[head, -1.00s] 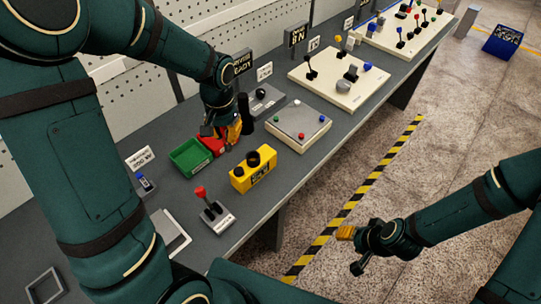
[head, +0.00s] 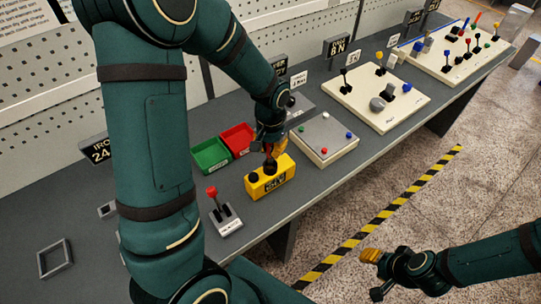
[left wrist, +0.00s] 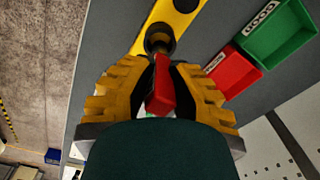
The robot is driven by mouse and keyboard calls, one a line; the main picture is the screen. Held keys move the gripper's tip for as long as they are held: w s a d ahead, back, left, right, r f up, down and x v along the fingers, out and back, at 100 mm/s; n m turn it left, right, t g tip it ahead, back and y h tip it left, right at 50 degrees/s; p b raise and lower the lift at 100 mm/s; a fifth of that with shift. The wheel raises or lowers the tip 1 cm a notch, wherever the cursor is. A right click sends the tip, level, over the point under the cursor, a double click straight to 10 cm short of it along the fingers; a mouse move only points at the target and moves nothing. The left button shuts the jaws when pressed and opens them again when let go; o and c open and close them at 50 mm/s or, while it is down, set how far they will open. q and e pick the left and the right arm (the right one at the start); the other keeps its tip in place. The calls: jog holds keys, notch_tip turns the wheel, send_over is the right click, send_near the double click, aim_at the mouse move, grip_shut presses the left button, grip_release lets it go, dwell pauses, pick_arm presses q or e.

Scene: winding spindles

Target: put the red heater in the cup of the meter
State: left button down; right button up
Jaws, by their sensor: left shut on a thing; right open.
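The yellow meter (head: 277,182) stands on the bench, with black round openings on its top. My left gripper (head: 272,148) is directly over its right-hand end. In the left wrist view my left gripper (left wrist: 160,95) is shut on the red heater (left wrist: 161,92). The heater's far end is lined up with the black cup (left wrist: 159,40) of the meter; I cannot tell whether it is inside the rim. The fingers largely hide the heater in the head view. My right gripper (head: 371,257) is open and empty over the floor, away from the bench.
A green bin (head: 211,156) and a red bin (head: 237,139) stand behind the meter. A red-knobbed lever box (head: 226,219) is at the front left. Bare bench lies between lever box and meter.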

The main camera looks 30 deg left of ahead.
pick_arm(q)
notch_tip(320, 180, down, 4)
jog(key=shift+r, duration=0.25)
jog(key=shift+r, duration=0.1)
jog(key=c, duration=1.4)
grip_release()
jog(key=shift+f+b, duration=0.25)
jog(key=shift+b, duration=0.05)
jog(key=o, duration=0.4)
jog(key=shift+r, duration=0.15)
